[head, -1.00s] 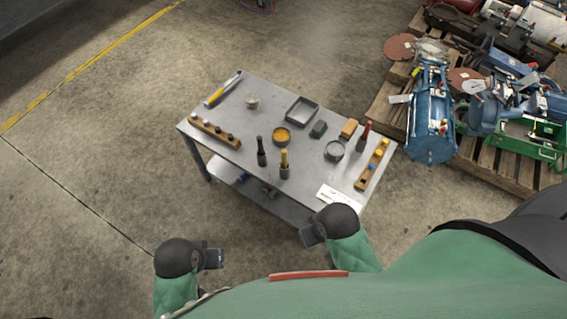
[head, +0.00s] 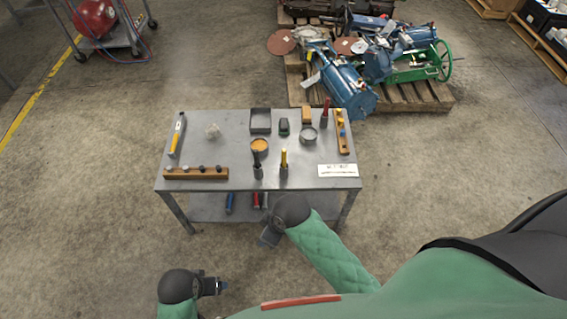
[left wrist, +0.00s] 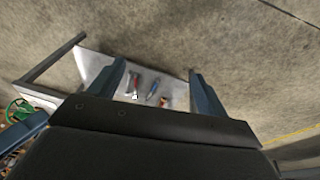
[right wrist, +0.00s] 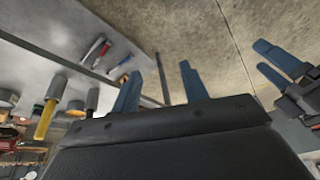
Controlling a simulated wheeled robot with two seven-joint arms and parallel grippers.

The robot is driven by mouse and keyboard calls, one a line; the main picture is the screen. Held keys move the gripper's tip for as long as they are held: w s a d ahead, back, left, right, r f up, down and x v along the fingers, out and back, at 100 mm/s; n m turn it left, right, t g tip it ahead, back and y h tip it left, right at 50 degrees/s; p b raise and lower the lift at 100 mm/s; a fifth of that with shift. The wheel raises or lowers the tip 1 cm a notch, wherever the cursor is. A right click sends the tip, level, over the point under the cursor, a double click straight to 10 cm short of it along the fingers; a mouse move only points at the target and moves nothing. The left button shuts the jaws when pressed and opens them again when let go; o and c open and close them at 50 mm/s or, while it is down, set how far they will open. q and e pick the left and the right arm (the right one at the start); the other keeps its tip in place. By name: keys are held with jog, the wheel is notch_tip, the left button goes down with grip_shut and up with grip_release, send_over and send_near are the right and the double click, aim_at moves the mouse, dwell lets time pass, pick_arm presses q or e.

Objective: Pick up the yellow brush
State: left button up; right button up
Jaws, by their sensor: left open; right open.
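The yellow brush (head: 284,157) stands upright in a dark holder near the front middle of the grey table (head: 205,148). Its yellow handle also shows at the left of the right wrist view (right wrist: 45,120). My right gripper (head: 268,238) is open and empty in front of the table, below and apart from the brush. My left gripper (head: 222,286) is open and empty, lower and farther from the table. The left wrist view shows the table's lower shelf between its fingers, and no brush.
A black-handled tool (head: 257,168) stands just left of the brush, and an orange-filled bowl (head: 259,146) is behind. A red-handled tool (head: 325,110) stands at the back right. A wooden block with knobs (head: 196,173) lies front left. A loaded pallet (head: 400,98) is behind the table.

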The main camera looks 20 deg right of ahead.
jog(key=w+a+n+p, duration=0.2)
jog(key=w+n, duration=0.4)
jog(key=w, duration=0.2)
notch_tip(320, 180, up, 3)
jog(key=n+g+h+p, duration=0.2)
jog(key=n+h+p, duration=0.1)
jog(key=n, duration=0.6)
send_over(284, 157)
jog(key=w, duration=0.1)
jog(key=shift+d+r, duration=0.15)
jog(key=shift+r, duration=0.05)
jog(key=shift+w+d+f, duration=0.1)
jog(key=shift+f+p, duration=0.55)
jog(key=shift+f, duration=0.7)
notch_tip(284, 157, down, 4)
jog(key=shift+r+p, duration=0.1)
jog(key=shift+p, duration=0.9)
jog(key=shift+f, duration=0.6)
pick_arm(q)
jog(key=s+a+f, duration=0.1)
jog(key=a+f, duration=0.1)
jog(key=f, duration=1)
jog(key=s+a+f+y, duration=0.1)
jog(key=s+a+f, duration=0.1)
jog(key=f, duration=1)
jog(key=shift+s+a+f+g, duration=0.2)
jog(key=shift+s+f+g, duration=0.05)
jog(key=shift+f+g, duration=0.1)
